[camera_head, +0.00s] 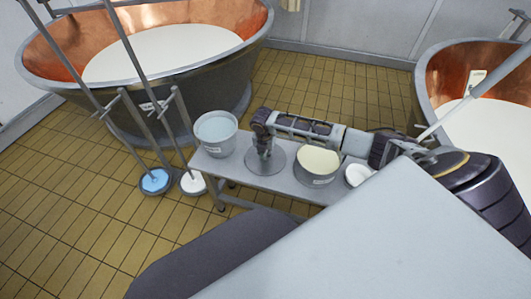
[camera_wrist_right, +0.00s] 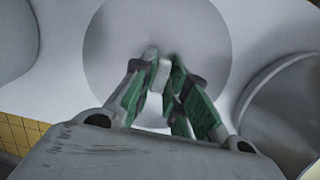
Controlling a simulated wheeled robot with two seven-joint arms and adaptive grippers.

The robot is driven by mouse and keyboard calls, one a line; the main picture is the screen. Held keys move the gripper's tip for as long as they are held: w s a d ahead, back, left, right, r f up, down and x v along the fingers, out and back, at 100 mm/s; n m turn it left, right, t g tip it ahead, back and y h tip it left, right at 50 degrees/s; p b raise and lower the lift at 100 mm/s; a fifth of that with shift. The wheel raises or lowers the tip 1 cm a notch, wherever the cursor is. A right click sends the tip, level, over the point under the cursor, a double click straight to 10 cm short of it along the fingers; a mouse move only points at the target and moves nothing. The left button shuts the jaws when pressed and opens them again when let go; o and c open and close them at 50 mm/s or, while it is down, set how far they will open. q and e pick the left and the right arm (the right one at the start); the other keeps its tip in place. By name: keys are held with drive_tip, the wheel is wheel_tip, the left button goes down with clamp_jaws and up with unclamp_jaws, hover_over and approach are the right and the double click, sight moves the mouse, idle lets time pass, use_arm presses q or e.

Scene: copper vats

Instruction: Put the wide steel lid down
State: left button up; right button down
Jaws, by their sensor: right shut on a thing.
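The wide steel lid (camera_head: 277,163) is a flat grey disc over the steel bench (camera_head: 235,174), between a bucket and a pot. It fills the middle of the right wrist view (camera_wrist_right: 190,28). My right gripper (camera_head: 264,152) points down at its centre. In the wrist view its green-padded fingers (camera_wrist_right: 159,85) are shut on the lid's pale knob (camera_wrist_right: 153,74). The lid looks level and at or very near the bench top; I cannot tell whether it touches. My left gripper is not in view.
A grey bucket (camera_head: 217,146) of pale bluish liquid stands left of the lid. A pot (camera_head: 317,181) with cream-coloured contents and a white bowl (camera_head: 358,175) stand right of it. Copper vats (camera_head: 210,93) (camera_head: 438,72) stand behind. Long-handled blue (camera_head: 154,182) and white (camera_head: 192,184) tools stand left of the bench.

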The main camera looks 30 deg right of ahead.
sight(264, 157)
drive_tip(key=shift+f, duration=0.1)
drive_tip(key=c, duration=1.4)
unclamp_jaws()
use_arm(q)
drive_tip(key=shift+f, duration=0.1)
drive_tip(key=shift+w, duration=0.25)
use_arm(e)
drive_tip(key=shift+r, duration=0.85)
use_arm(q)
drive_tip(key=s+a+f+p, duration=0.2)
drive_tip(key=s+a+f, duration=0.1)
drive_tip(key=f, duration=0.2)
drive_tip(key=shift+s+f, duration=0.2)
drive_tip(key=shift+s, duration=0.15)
use_arm(e)
drive_tip(key=r, duration=0.3)
drive_tip(key=a+r, duration=0.1)
drive_tip(key=r, duration=0.3)
drive_tip(key=s+r, duration=0.1)
drive_tip(key=r, duration=0.2)
drive_tip(key=shift+a+r, duration=0.2)
drive_tip(key=shift+r, duration=0.05)
